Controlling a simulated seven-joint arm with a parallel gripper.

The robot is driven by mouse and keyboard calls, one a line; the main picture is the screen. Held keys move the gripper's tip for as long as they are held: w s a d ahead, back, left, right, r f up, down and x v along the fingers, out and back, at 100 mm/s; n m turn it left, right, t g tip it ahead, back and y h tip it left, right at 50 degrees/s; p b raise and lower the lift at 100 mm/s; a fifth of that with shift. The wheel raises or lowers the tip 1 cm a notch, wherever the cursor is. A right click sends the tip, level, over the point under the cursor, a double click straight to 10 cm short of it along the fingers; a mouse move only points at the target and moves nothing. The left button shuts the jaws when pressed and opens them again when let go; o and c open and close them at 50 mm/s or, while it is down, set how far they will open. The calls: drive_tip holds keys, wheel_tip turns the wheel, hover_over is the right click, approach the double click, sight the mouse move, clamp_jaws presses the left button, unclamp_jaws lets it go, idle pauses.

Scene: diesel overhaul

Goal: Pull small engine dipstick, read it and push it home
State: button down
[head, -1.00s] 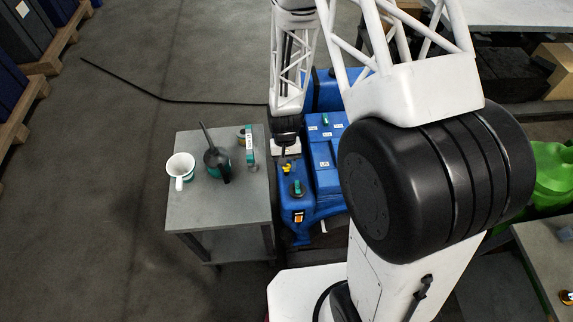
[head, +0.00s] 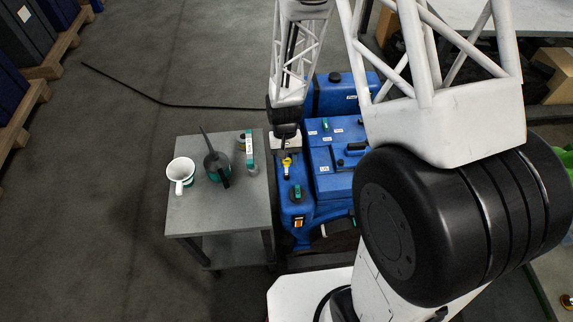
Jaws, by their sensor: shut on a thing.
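The blue small engine (head: 329,176) stands right of the grey cart. No level mark can be read. A dark cap with a green top (head: 297,192) sits in front of the dipstick on the engine.
The grey cart (head: 222,216) carries a white jug (head: 181,171), a dark oil can (head: 213,161) and a slim teal-and-white item (head: 249,147). A black cable-like line (head: 165,103) crosses the floor behind. My own arm hides the engine's right side.

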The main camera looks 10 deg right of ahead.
drive_tip(key=shift+r, duration=2.35)
drive_tip(key=c, duration=0.7)
unclamp_jaws()
drive_tip(key=shift+r, duration=0.1)
drive_tip(key=v, duration=0.7)
drive_tip(key=shift+r, duration=0.3)
drive_tip(key=shift+w, duration=0.15)
